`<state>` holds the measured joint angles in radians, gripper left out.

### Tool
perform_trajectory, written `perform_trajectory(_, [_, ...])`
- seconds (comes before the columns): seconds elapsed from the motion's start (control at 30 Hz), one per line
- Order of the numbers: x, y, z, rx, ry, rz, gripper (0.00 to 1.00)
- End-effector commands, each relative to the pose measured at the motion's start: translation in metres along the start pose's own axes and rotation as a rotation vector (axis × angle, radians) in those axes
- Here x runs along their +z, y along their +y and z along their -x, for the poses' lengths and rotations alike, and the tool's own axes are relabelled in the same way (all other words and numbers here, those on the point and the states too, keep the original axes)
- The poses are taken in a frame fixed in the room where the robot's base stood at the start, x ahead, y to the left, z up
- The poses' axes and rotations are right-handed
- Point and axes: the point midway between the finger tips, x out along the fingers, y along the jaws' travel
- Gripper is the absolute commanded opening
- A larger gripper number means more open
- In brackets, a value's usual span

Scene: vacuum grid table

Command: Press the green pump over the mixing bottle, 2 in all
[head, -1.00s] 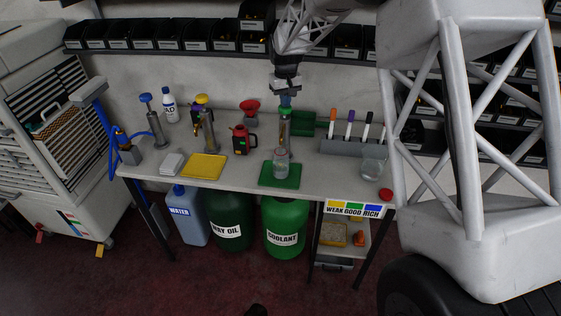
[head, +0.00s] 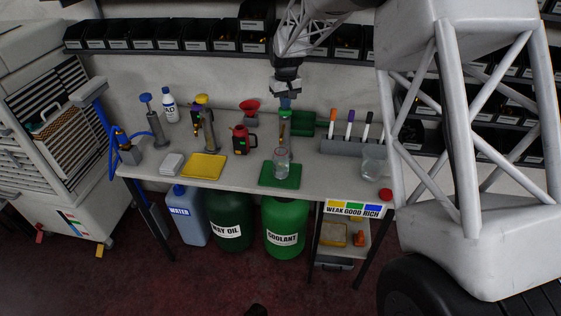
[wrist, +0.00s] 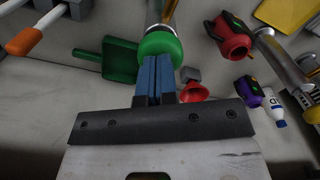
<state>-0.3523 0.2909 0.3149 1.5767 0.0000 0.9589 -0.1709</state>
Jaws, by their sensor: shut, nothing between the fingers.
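The green pump (head: 285,114) stands at the back of the green mat (head: 268,181), with its green head on top of a narrow metal and amber body. The clear mixing bottle (head: 281,170) stands on the mat in front of and below it. My gripper (head: 286,107) points down with its blue fingers shut and empty, right at the top of the pump head. In the wrist view the shut fingertips (wrist: 158,58) overlap the round green head (wrist: 160,43) and appear to touch it. The level inside the bottle is too small to tell.
A red can (head: 240,140) and red funnel (head: 249,107) stand left of the pump. A yellow-topped pump (head: 210,135) stands farther left. A marker rack (head: 350,147), a clear beaker (head: 373,168) and a red button (head: 386,194) are to the right.

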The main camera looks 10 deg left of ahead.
Motion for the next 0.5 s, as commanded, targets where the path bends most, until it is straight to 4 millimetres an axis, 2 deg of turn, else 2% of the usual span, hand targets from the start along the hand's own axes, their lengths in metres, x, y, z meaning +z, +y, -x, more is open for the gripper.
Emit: perform_trajectory(0.5, [0.001,0.000,0.021,0.000,-0.001,0.000,0.00])
